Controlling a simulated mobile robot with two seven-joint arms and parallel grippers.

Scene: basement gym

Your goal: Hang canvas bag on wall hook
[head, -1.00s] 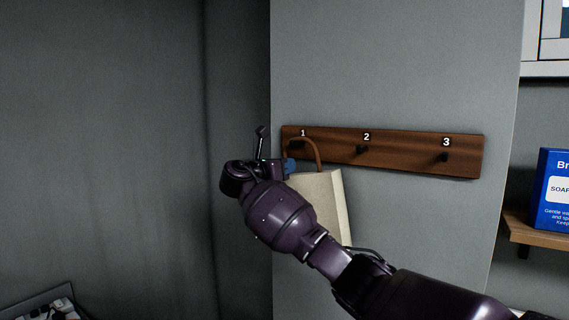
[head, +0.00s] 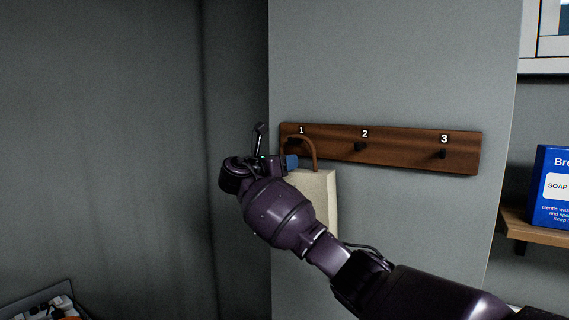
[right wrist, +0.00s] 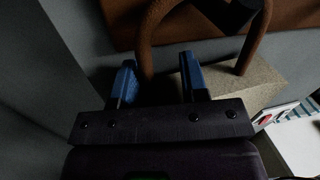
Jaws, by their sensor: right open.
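The pale canvas bag (head: 317,190) with a brown handle (head: 313,150) is against the wall under hook 1 (head: 294,140) of the wooden rack (head: 400,150). The top of the handle reaches hook 1, and the bag appears to hang from it. My right gripper (head: 291,162) is at the bag's upper left, partly covering it. In the right wrist view, its blue fingers (right wrist: 158,62) are open and apart, with one side of the handle (right wrist: 145,50) near or between them; contact cannot be told. The dark hook (right wrist: 230,14) shows inside the handle loop. My left gripper is out of view.
Hook 2 (head: 360,146) and hook 3 (head: 440,154) are empty. A wall corner lies just left of the rack. A blue soap box (head: 555,190) stands on a shelf (head: 528,228) at the right. A bin-like container (head: 40,300) is at lower left.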

